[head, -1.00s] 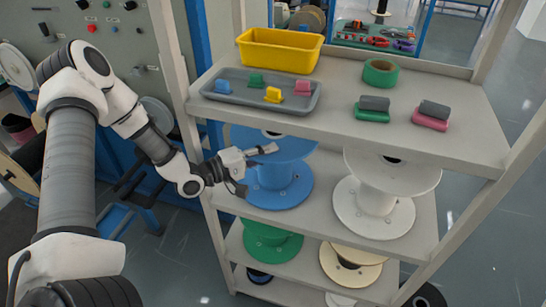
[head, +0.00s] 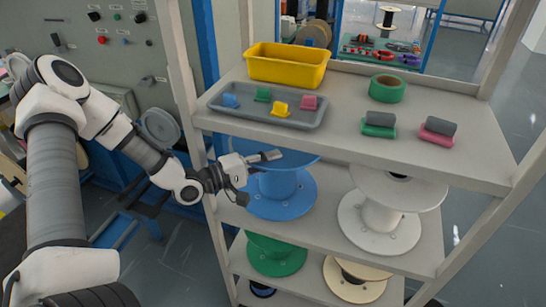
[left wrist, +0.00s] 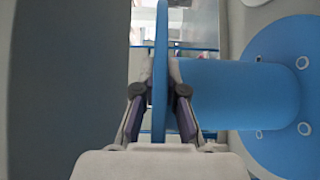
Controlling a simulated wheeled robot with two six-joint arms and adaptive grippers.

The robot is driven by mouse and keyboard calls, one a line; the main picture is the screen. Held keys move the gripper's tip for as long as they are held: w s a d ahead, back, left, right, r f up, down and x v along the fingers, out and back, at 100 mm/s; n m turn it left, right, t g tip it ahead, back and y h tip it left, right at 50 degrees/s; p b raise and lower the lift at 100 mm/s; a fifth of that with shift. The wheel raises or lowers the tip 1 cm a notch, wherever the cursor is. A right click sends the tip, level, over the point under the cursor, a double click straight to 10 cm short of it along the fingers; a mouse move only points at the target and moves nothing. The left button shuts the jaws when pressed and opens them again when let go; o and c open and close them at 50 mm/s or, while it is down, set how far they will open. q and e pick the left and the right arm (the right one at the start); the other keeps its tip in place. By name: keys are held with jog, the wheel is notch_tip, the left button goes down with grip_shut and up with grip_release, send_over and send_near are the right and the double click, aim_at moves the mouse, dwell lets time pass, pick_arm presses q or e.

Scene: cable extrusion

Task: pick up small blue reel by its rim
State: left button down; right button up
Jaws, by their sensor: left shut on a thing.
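The small blue reel (head: 285,200) is upright at the left of the middle shelf level, partly under the top shelf. My left gripper (head: 268,157) reaches in from the left at its upper flange. In the left wrist view the blue reel's rim (left wrist: 161,50) stands edge-on between the two fingers of the left gripper (left wrist: 160,92). The fingers are shut on this rim, one on each side. The hub and the other flange show to the right. I cannot tell whether the reel's lower flange touches the shelf. My right gripper is not in view.
A white reel (head: 380,222) stands right of the blue one. Green (head: 275,256) and cream (head: 355,282) reels are below. The top shelf (head: 340,115) overhangs closely, holding a grey tray (head: 228,112), a yellow bin (head: 287,66) and green tape (head: 387,88). A rack post (head: 190,90) stands left.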

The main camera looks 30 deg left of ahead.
pick_arm(q)
jog(key=s+d+p, duration=0.4)
jog(key=s+p, duration=0.2)
jog(key=s, duration=1)
jog(key=shift+s+r, duration=0.1)
jog(key=shift+s, duration=0.05)
jog(key=s+d+p, duration=0.3)
jog(key=s+p, duration=0.2)
jog(key=s, duration=1)
jog(key=shift+s+d, duration=0.3)
jog(key=shift+d, duration=0.1)
